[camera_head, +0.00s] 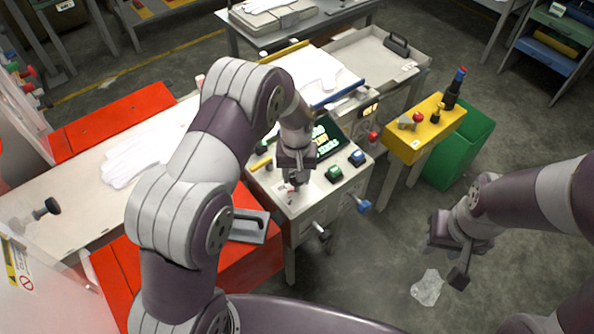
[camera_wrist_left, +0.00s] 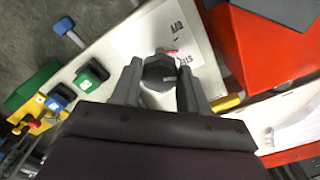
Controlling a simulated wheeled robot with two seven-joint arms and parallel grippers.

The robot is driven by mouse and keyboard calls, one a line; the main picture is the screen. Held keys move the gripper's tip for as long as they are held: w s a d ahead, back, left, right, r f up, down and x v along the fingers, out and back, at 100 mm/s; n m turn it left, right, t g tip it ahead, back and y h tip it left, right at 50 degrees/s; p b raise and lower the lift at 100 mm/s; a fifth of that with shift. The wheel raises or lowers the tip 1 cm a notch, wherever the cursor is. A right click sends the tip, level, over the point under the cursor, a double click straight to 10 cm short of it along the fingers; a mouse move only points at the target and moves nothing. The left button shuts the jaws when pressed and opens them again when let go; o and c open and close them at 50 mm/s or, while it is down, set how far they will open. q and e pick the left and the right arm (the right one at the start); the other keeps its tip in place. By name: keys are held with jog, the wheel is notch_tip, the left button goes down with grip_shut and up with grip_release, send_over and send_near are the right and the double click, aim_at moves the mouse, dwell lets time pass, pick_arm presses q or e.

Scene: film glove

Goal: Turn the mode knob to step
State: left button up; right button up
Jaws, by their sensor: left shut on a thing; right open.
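The mode knob (camera_wrist_left: 160,72) is a dark grey, faceted knob on a white label plate (camera_wrist_left: 188,28) of the control panel. A small red mark shows beside it; the printed label words are too small to read surely. My left gripper (camera_wrist_left: 163,84) has one finger on each side of the knob and is shut on it. In the head view my left gripper (camera_head: 296,179) points down at the panel (camera_head: 330,192) and mostly hides the knob. My right gripper (camera_head: 447,262) is open and empty above the floor at the right.
A green button (camera_head: 334,173) and a blue button (camera_head: 357,157) stand on the panel right of my left gripper. A dark display (camera_head: 327,137) lies behind. Blue (camera_head: 362,204) and black handles stick out in front. A yellow box (camera_head: 425,135) and green bin (camera_head: 468,150) stand further right.

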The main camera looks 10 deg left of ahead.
pick_arm(q)
jog(key=m+p, duration=0.1)
jog(key=m, duration=0.4)
jog(key=shift+w+r, duration=0.1)
dwell(0.5)
jog(key=o, duration=1.1)
jog(key=shift+c, duration=0.2)
notch_tip(320, 180, up, 13)
jog(key=shift+b, duration=0.4)
